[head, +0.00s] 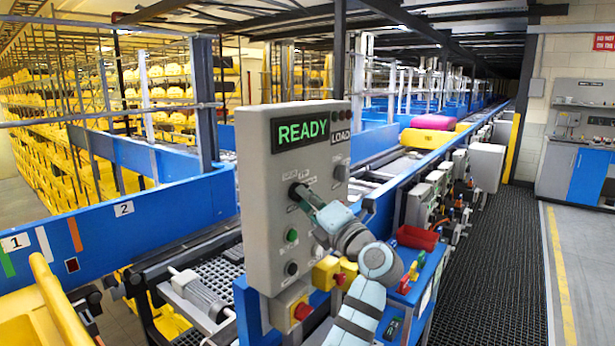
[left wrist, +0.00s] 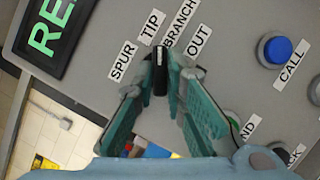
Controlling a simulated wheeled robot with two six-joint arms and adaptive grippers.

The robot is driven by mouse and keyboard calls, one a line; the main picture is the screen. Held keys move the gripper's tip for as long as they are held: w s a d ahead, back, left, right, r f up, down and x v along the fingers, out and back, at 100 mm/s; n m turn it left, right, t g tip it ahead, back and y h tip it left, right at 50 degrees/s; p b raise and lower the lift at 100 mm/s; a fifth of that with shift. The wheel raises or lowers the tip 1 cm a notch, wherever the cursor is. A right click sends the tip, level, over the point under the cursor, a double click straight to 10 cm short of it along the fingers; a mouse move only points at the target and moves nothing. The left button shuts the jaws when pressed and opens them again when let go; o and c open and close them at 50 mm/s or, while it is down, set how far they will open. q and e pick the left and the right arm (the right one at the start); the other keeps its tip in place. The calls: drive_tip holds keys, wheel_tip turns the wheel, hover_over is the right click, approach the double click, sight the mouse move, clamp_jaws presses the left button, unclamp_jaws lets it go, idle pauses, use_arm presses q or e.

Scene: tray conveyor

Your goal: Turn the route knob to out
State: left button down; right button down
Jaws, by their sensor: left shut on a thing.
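The route knob (left wrist: 160,72) is a small black bar knob on the grey control panel (head: 262,165). The labels SPUR, TIP, BRANCH and OUT (left wrist: 199,41) fan out around it in the left wrist view. Its bar points up in that picture, roughly between TIP and BRANCH; the exact setting is hard to tell. My left gripper (left wrist: 163,82) is shut on the knob, its green-padded fingers on either side of it. In the head view the left gripper (head: 303,196) reaches the panel and covers most of the knob. The right gripper is not in view.
The panel has a READY display (head: 302,130), a blue CALL button (left wrist: 277,49), a green button (head: 291,235) and a black one (head: 291,268). A red stop button (head: 302,311) sits below.

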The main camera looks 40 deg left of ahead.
use_arm(q)
drive_tip(key=m+h+p, duration=0.1)
drive_tip(key=m, duration=0.2)
drive_tip(key=m+h+p, duration=0.1)
drive_tip(key=m, duration=0.3)
drive_tip(key=m+g+h+p, duration=0.1)
drive_tip(key=m+h+p, duration=0.1)
drive_tip(key=m, duration=0.2)
drive_tip(key=shift+r, duration=0.4)
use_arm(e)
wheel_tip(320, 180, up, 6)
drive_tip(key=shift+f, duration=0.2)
use_arm(q)
drive_tip(key=c, duration=1.6)
unclamp_jaws()
drive_tip(key=shift+c, duration=0.2)
drive_tip(key=v, duration=1.2)
